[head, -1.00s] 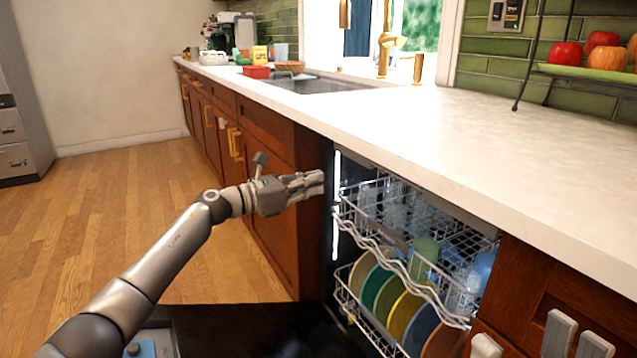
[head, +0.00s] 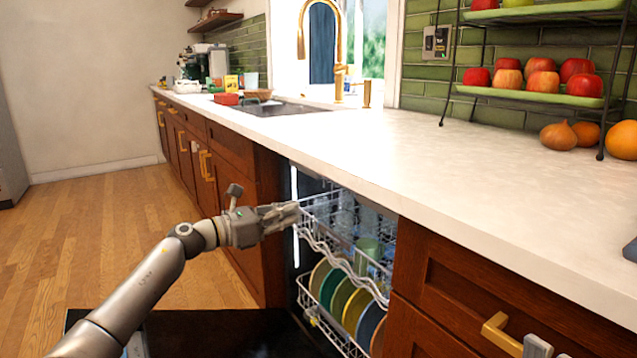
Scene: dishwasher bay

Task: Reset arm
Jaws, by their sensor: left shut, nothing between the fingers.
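My left arm comes in from the lower left. Its gripper (head: 294,214) is shut and empty, held in front of the open dishwasher near the left end of the upper rack (head: 345,235). It appears apart from the rack, though the exact gap is hard to judge. A grey tip, likely of my right gripper (head: 537,346), shows at the bottom edge beside a gold drawer handle; the rest is out of frame.
The dishwasher's lower rack (head: 305,290) holds several colored plates; its dark door (head: 220,335) is lowered below my left arm. A green cup (head: 368,252) is in the upper rack. The white counter (head: 420,160) runs above. Open wooden floor (head: 90,230) lies left.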

